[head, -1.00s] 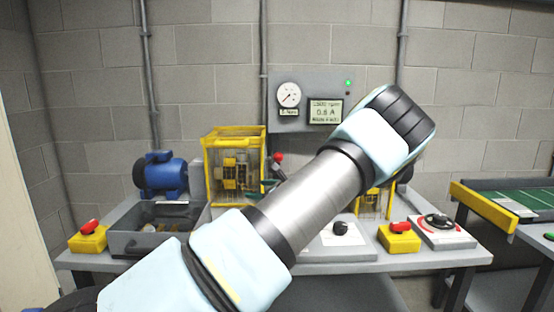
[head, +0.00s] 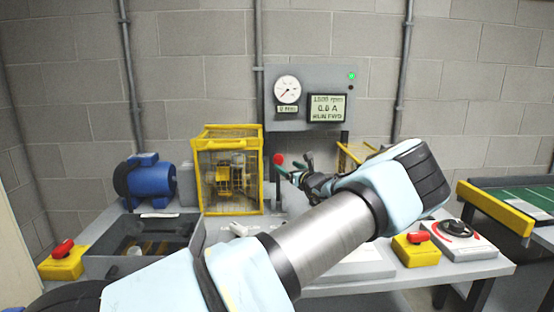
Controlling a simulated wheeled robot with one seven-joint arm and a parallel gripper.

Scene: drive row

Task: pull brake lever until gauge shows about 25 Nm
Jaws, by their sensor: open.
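The brake lever shows as a red knob (head: 278,159) in the middle of the bench, right of the yellow guard cage; its lower part is largely hidden. The round gauge (head: 288,90) is on the grey panel above, its needle pointing to the lower left, near the low end of the scale. My gripper (head: 295,172) is open and empty, its fingers just right of and slightly below the knob. I cannot tell whether they touch the lever.
A display (head: 327,108) beside the gauge reads about 1500 rpm, 0.8 A, RUN FWD, with a green lamp (head: 351,76) lit. A yellow cage (head: 228,160), blue motor (head: 146,178), grey tray (head: 110,262), red-topped yellow boxes (head: 416,248) and a dial box (head: 462,240) stand around the bench.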

